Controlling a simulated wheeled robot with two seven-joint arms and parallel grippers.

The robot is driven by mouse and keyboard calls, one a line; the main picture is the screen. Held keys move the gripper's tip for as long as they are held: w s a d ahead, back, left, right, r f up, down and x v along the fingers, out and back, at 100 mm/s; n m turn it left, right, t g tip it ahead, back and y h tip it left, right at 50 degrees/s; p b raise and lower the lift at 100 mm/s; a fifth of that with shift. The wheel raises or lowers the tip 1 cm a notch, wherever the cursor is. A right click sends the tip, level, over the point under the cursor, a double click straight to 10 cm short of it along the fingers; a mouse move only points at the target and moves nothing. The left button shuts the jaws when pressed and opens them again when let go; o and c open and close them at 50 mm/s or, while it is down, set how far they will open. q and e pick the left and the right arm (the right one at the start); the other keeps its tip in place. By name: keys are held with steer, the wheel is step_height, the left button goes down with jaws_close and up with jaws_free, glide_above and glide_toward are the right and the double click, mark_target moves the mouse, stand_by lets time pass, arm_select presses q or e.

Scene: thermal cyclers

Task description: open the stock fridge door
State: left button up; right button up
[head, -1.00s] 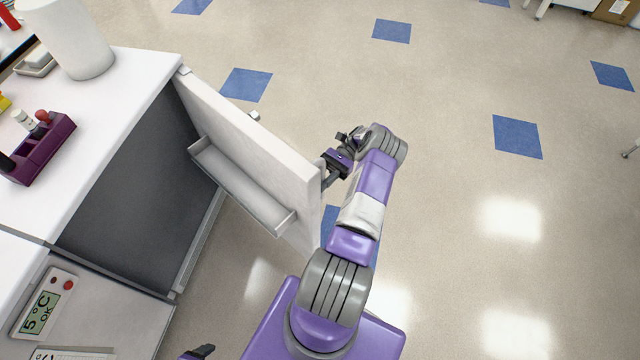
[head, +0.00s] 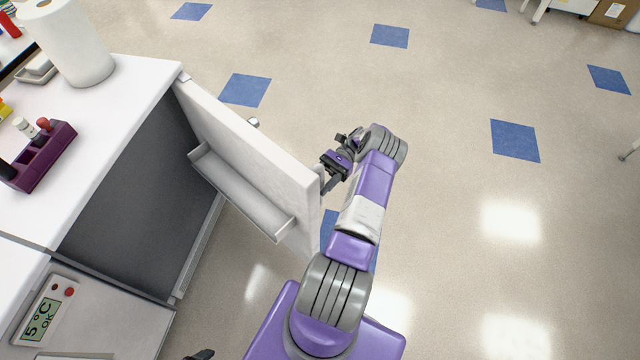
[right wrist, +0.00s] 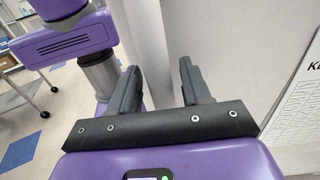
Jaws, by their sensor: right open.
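The stock fridge door (head: 255,145) is white, with a shelf tray (head: 240,190) on its inner face. It stands swung wide out from the fridge, whose grey interior side (head: 130,200) shows. My right gripper (head: 325,175) is at the outer side of the door's free edge. In the right wrist view its two dark fingers (right wrist: 160,88) are apart, with white door surface behind them. I cannot tell whether they touch the door. Only a dark tip of my left gripper (head: 200,354) shows at the bottom edge; its jaws are cut off.
The white counter (head: 110,120) over the fridge holds a paper towel roll (head: 70,45) and a purple tube rack (head: 40,155). A unit with a temperature display (head: 45,315) is at lower left. The floor right of my right arm is clear.

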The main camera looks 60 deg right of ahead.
mark_target(320, 168)
step_height(320, 168, up, 8)
steer(key=p, duration=0.2)
steer(key=shift+f+p, duration=0.1)
steer(key=shift+p, duration=0.25)
